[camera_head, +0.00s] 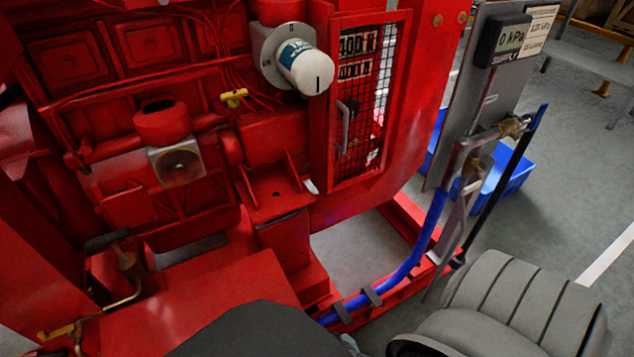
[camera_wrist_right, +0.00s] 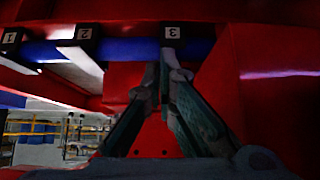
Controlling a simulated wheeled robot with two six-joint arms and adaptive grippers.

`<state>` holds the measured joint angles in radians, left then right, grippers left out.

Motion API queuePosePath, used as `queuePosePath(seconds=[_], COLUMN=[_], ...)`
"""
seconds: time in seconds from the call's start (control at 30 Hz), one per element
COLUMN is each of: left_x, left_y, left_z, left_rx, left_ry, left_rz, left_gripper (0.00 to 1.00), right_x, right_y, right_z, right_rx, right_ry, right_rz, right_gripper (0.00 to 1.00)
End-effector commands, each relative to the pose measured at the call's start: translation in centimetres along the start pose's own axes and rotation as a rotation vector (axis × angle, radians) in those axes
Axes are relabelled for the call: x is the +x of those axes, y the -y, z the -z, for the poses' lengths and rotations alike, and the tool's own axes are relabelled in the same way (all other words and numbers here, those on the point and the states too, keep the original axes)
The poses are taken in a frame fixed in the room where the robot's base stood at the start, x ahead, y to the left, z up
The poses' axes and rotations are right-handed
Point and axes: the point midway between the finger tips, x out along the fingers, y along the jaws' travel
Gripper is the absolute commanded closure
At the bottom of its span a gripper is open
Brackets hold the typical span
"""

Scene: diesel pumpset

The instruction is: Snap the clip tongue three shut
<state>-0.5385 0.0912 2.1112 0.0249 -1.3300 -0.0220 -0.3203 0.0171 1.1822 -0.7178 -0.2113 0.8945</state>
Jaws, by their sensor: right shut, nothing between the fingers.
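In the right wrist view, the clip labelled 3 (camera_wrist_right: 172,32) sits around the blue hose (camera_wrist_right: 130,50), dark with a white number tag that shows upside down. My right gripper (camera_wrist_right: 165,76) is shut and empty, its fingertips close to this clip's lower edge in the picture. I cannot tell whether they touch it. The fingertips partly cover the clip, and its tongue cannot be made out clearly. In the head view, the blue hose (camera_head: 412,258) runs along the red base. Clip three and the right gripper are not visible there. My left gripper is in neither view.
Clip 2 (camera_wrist_right: 84,34) and clip 1 (camera_wrist_right: 12,38) hold the same hose to the left in the wrist view. Red engine frame (camera_wrist_right: 265,75) stands close on the right. The head view shows a mesh guard (camera_head: 368,95), a gauge panel (camera_head: 490,95) and a blue crate (camera_head: 507,180).

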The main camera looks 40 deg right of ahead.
Motion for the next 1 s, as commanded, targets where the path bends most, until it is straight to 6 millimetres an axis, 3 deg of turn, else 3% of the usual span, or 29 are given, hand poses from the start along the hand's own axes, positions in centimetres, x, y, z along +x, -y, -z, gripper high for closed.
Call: queuePosePath(seconds=[0.23, 0.57, 1.0], left_x=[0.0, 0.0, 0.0], left_y=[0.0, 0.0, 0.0], left_z=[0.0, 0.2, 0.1], left_rx=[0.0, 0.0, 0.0], left_ry=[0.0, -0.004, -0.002], left_rz=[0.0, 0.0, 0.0], left_gripper=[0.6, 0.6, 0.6], right_x=[0.9, 0.5, -6.6], right_y=[0.0, 0.0, -0.1], right_z=[1.1, 1.3, 0.1], right_rx=[-0.002, -0.007, 0.001], right_ry=[-0.01, -0.016, 0.003], right_rz=[0.001, 0.002, -0.004], right_gripper=[1.0, 1.0, 1.0])
